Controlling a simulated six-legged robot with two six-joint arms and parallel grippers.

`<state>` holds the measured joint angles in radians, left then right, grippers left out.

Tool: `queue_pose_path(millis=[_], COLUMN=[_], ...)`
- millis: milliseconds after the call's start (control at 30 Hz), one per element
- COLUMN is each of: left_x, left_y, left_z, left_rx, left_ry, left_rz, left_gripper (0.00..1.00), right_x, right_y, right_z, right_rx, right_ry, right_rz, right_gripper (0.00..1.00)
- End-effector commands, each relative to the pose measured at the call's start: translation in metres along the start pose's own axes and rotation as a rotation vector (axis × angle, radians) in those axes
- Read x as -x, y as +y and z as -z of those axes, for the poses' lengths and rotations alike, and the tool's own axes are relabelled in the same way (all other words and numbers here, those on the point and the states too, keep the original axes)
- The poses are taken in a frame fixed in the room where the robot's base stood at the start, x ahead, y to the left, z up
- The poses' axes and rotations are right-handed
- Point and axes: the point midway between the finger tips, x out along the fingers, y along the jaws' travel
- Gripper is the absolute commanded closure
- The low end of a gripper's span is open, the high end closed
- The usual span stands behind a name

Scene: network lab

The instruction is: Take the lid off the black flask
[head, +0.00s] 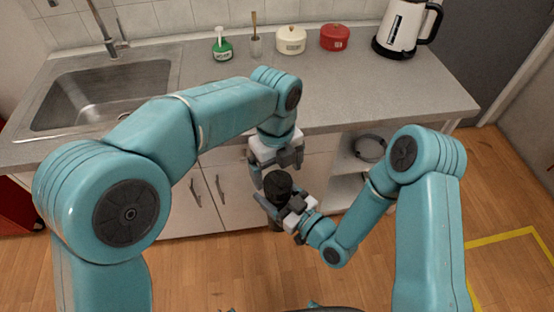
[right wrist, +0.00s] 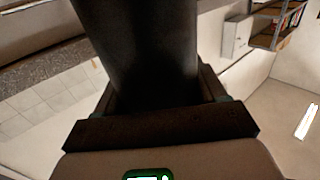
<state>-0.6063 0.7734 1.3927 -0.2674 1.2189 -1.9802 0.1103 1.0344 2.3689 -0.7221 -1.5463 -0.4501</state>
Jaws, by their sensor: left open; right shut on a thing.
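The black flask (head: 279,186) is in front of the counter in the head view, with its dark round top facing up. My right gripper (head: 284,212) is shut on the flask's body and holds it off the floor. In the right wrist view the dark flask (right wrist: 140,45) rises between the fingers of the right gripper (right wrist: 158,100). The lid cannot be told apart from the body in either view. My left gripper (head: 277,168) is open, pointing down just above the flask's top. Whether its fingers touch the flask is unclear.
The grey counter (head: 350,95) runs behind my grippers, with cabinet doors below. An open shelf holds a grey coil (head: 370,148).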

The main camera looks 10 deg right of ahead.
Motion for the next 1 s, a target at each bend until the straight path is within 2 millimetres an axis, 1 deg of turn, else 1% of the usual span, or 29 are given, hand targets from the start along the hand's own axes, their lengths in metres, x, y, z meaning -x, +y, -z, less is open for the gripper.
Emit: queue_pose_path(millis=[33,100,200,300,433,633,667,700,767,800,833,933,1000], left_x=[-0.010,-0.022,-0.035,-0.045,-0.050,-0.050,-0.050,-0.050,-0.050,-0.050,-0.050,-0.050,-0.050], left_y=[0.001,0.001,0.001,0.000,0.000,0.000,0.000,0.000,0.000,0.000,0.000,0.001,0.001], left_z=[0.000,0.000,-0.001,0.000,0.000,0.000,0.000,0.000,0.000,0.000,0.000,0.000,0.000], left_rx=[0.001,0.001,0.002,0.002,0.002,0.003,0.003,0.003,0.003,0.003,0.003,0.008,0.051], left_ry=[0.002,0.001,0.001,0.001,0.000,0.000,0.000,0.000,0.000,0.000,0.000,0.000,0.000], left_rz=[-0.005,-0.004,-0.002,-0.002,-0.001,0.000,0.000,0.000,0.000,-0.001,-0.001,-0.002,-0.002], left_gripper=[0.07,0.07,0.07,0.07,0.07,0.07,0.11,0.24,0.43,0.56,0.63,0.64,0.64], right_x=[0.000,0.000,0.000,0.000,0.000,0.000,0.000,0.000,0.000,0.000,0.000,0.000,0.000], right_y=[0.000,0.000,0.000,0.000,0.000,0.000,0.000,0.000,0.000,0.000,0.001,0.001,0.001], right_z=[0.001,0.001,0.001,0.001,0.001,0.001,0.001,0.001,0.001,0.001,0.001,0.001,0.001], right_rx=[0.001,0.001,0.001,0.001,0.001,0.001,0.001,0.001,0.000,0.000,0.000,0.000,0.000], right_ry=[0.002,0.002,0.002,0.002,0.002,0.002,0.002,0.002,0.002,0.002,0.002,0.002,0.002], right_rz=[0.000,0.000,0.000,0.000,0.000,0.000,0.000,0.000,0.000,-0.001,-0.001,-0.002,-0.003], right_gripper=[1.00,1.00,1.00,1.00,1.00,1.00,1.00,1.00,1.00,1.00,1.00,1.00,1.00])
